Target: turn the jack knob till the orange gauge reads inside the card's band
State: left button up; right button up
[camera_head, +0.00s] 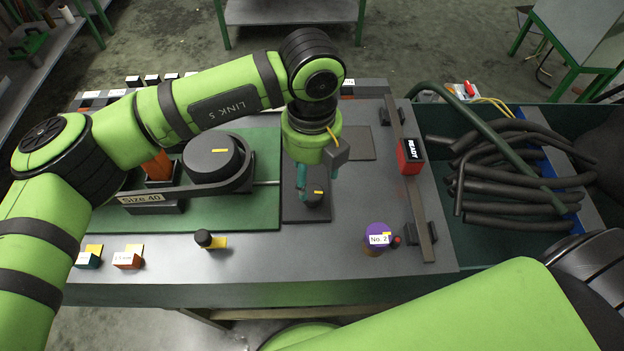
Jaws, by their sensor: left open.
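My left gripper (316,184) points down with its teal fingers apart, at a black knob (315,199) with a yellow mark. I take this to be the jack knob; whether the fingers touch it cannot be told. The knob sits on a dark plate (302,214). An orange piece (157,165), possibly the gauge, stands at the left, partly hidden by my left arm. A label reading "Size 40" (142,198) is in front of it. No gauge reading or card band can be made out. My right arm crosses the lower right; its gripper is out of sight.
A large black drum (212,157) stands on the green mat (250,214). Small blocks (128,260) and a black knob (204,238) line the front. A purple "No. 2" cap (378,235) and red READY box (410,156) are right. Dark hoses (510,185) fill a bin.

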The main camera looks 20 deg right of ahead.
aim_at(313, 192)
pick_arm(q)
jog(key=f+p, duration=0.1)
jog(key=f, duration=0.1)
jog(key=f+p, duration=0.1)
jog(key=f, duration=0.2)
jog(key=shift+s+f, duration=0.2)
jog(key=shift+f, duration=0.05)
jog(key=shift+f+p, duration=0.3)
jog(key=shift+f, duration=0.35)
jog(key=shift+c, duration=0.4)
jog(key=c, duration=1.1)
